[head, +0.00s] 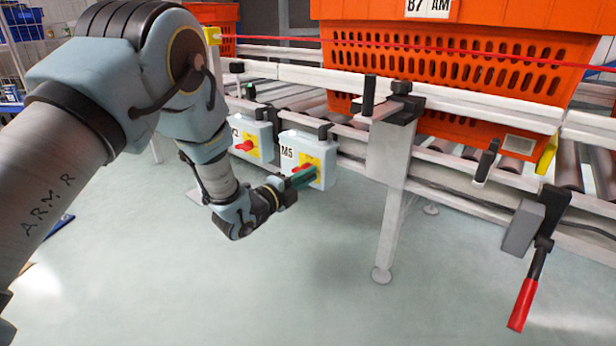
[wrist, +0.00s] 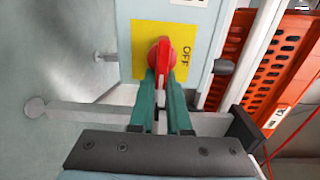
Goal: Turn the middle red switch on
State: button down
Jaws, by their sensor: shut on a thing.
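The red switch (wrist: 160,54) sits on a yellow plate (wrist: 192,38) of a pale box, with the word OFF beside it in the wrist view. In the head view this box (head: 292,140) is marked M5 and hangs under the conveyor rail. My gripper (head: 303,177) is at the front of the M5 box. Its green fingers (wrist: 163,80) are shut on the red switch's handle. The fingers hide part of the switch in the head view. A second box (head: 249,128) with its own red switch (head: 244,146) hangs to the left, partly behind my arm.
A conveyor with rollers and white rails (head: 480,95) runs above the boxes and carries an orange tote (head: 340,70). A support leg (head: 391,225) stands right of the M5 box. A red-handled lever (head: 522,303) hangs at the right. The floor in front is clear.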

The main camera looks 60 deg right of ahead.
jog(key=shift+w+a+f, duration=0.1)
jog(key=shift+w+f, duration=0.1)
jog(key=shift+w, duration=0.45)
jog(key=c, duration=1)
grip_release()
jog(key=shift+o, duration=0.6)
jog(key=shift+s+r, duration=0.1)
jog(key=shift+s, duration=0.2)
jog(key=p+v, duration=0.4)
jog(key=v, duration=0.6)
jog(key=shift+a, duration=0.35)
